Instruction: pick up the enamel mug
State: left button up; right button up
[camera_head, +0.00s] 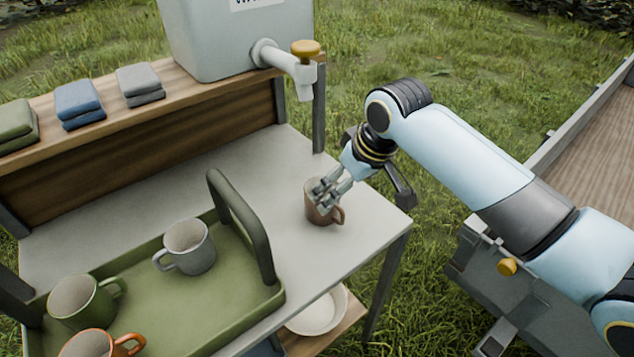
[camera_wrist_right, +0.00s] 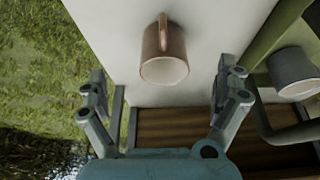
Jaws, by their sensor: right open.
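A brown enamel mug (camera_head: 319,211) stands upright on the light table near its right corner, with its handle toward the lower right. In the right wrist view the brown mug (camera_wrist_right: 164,55) lies ahead, between the line of my open fingers. My right gripper (camera_head: 326,191) is at the mug's rim in the head view, and its fingers overlap the mug there. In the wrist view the right gripper (camera_wrist_right: 164,85) is open with nothing between its fingertips. I cannot tell whether a finger touches the mug. My left gripper is not in view.
A green tray (camera_head: 268,305) with an arched handle (camera_head: 243,225) holds a grey mug (camera_head: 190,247), a green mug (camera_head: 84,301) and an orange-rimmed mug (camera_head: 100,346). A water tank (camera_head: 225,35) with a tap (camera_head: 300,65) stands behind on a shelf with folded cloths (camera_head: 78,104). A white bowl (camera_head: 318,313) sits below.

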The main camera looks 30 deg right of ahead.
jog(key=w+r, duration=0.2)
jog(key=w, duration=0.1)
send_near(325, 196)
jog(key=f, duration=0.1)
jog(key=a+f, duration=0.1)
jog(key=f, duration=0.1)
jog(key=a+f, duration=0.1)
jog(key=f, duration=0.1)
jog(key=shift+w+a+f, duration=0.25)
jog(key=shift+w, duration=0.05)
jog(key=c, duration=1.4)
jog(key=shift+r, duration=0.1)
jog(key=shift+c, duration=0.3)
